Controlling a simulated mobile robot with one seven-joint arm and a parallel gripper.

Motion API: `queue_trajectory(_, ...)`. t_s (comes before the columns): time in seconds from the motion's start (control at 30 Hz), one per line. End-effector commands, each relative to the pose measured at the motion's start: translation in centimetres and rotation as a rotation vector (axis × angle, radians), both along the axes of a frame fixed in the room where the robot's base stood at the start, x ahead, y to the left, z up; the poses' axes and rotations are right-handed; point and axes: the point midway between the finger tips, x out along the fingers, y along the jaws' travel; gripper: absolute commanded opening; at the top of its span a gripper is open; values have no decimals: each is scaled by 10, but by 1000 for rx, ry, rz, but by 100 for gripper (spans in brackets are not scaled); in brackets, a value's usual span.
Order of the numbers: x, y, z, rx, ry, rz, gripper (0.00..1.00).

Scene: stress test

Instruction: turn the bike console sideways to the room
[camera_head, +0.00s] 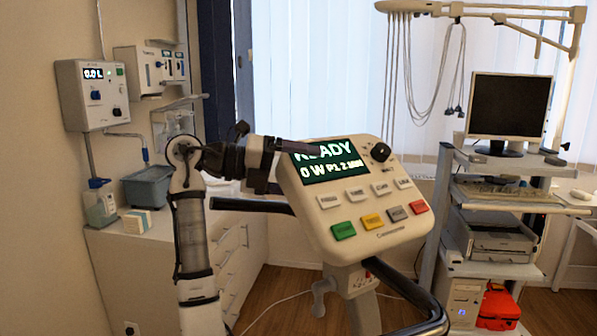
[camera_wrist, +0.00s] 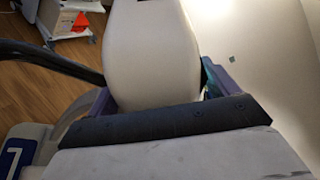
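The bike console (camera_head: 362,208) is a cream panel with a lit green screen reading READY, a black knob and several coloured buttons. It stands on a post, leans back and faces my head camera, slightly rolled. My gripper (camera_head: 297,148) is at its upper left edge, with a dark finger across the screen's top. In the wrist view, a smooth cream body (camera_wrist: 150,55), apparently the console housing, lies between my gripper's spread fingers (camera_wrist: 158,92). The left finger looks close to it. Whether both fingers press on it cannot be told.
Black handlebars (camera_head: 405,290) curve below the console. A cart with a monitor (camera_head: 509,106) and printer stands right, with an orange-red bag (camera_head: 498,308) low down. A white cabinet (camera_head: 125,265) and wall devices (camera_head: 92,95) are left. Wood floor shows between.

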Motion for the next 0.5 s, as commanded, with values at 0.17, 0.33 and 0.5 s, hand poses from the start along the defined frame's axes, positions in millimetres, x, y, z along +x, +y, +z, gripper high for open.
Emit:
queue_trajectory(0.17, 0, 1, 0, 1, -1, 0, 86)
queue_trajectory(0.33, -2, 15, 2, 1, -1, 1, 86)
queue_trajectory(0.5, -9, 50, 8, 0, -3, 3, 86)
